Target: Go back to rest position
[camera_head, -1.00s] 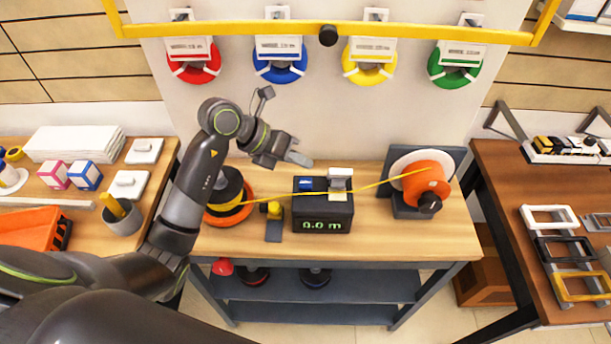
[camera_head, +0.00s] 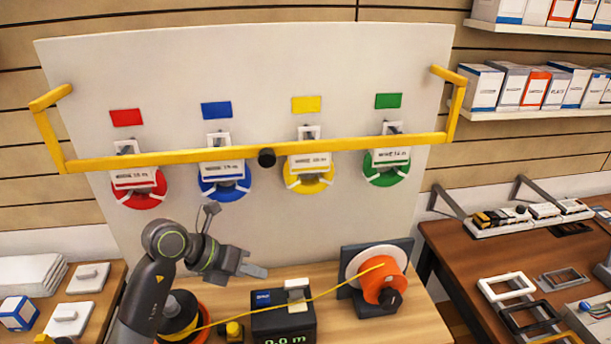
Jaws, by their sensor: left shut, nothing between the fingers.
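My left gripper (camera_head: 254,270) is shut and empty. It hangs above the wooden workbench (camera_head: 412,326), to the upper left of the black meter box (camera_head: 284,322). My left arm comes up from the bottom left, in front of the black and orange spool (camera_head: 178,311), and partly hides it. A yellow wire (camera_head: 333,289) runs from that spool over the meter box to the orange reel (camera_head: 385,283) on the right. My right gripper is not in view.
A white board (camera_head: 255,80) behind the bench carries red, blue, yellow and green wire coils. A yellow bar (camera_head: 350,145) crosses in front of it. A brown table (camera_head: 455,250) with frames stands right. A left table holds white blocks (camera_head: 88,278). Shelves with boxes (camera_head: 500,85) are upper right.

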